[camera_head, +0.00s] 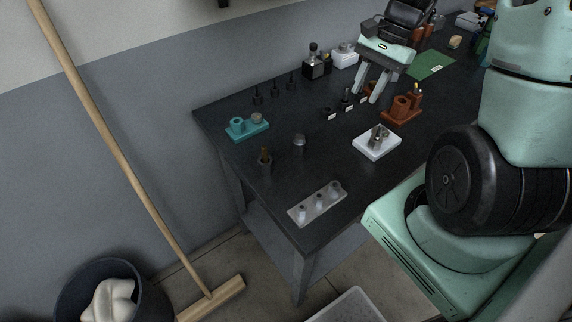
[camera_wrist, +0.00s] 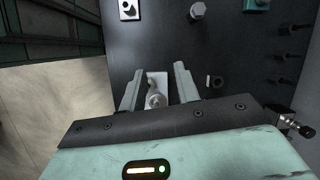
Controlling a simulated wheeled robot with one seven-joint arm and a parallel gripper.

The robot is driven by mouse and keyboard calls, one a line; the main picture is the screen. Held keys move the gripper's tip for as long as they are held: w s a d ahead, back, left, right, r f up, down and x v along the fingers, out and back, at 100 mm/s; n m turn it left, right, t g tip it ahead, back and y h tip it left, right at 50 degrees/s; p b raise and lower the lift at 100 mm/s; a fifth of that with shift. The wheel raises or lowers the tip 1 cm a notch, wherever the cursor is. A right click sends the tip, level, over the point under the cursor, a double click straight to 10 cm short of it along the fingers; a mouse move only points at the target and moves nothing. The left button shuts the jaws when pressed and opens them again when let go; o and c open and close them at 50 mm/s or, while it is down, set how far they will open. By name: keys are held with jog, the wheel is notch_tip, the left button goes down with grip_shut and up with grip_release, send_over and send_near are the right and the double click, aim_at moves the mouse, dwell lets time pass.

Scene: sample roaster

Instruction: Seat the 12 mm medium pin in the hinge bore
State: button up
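My gripper (camera_head: 368,93) hangs above the table with its fingers apart. A grey plate (camera_head: 297,216) at the front edge holds three metal pieces. I cannot tell which piece is the 12 mm medium pin.
A rust-coloured fixture (camera_head: 401,115) stands right of the white block. Black pegs (camera_head: 275,89) and a dark bottle (camera_head: 315,64) line the back. Bare tabletop lies between them.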

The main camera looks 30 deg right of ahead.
jog(key=s+a+r+n+g+h, duration=0.1)
jog(key=a+r+n, duration=0.1)
jog(key=a+n, duration=0.5)
jog(key=s+a+r+n+h, duration=0.1)
jog(key=a+n, duration=0.3)
jog(key=a, duration=0.8)
jog(key=s+a+r+n+t+h, duration=0.1)
jog(key=s+a+n, duration=1)
jog(key=s+a, duration=0.1)
jog(key=shift+s+a+r+n, duration=0.25)
jog(key=shift+a+n, duration=0.15)
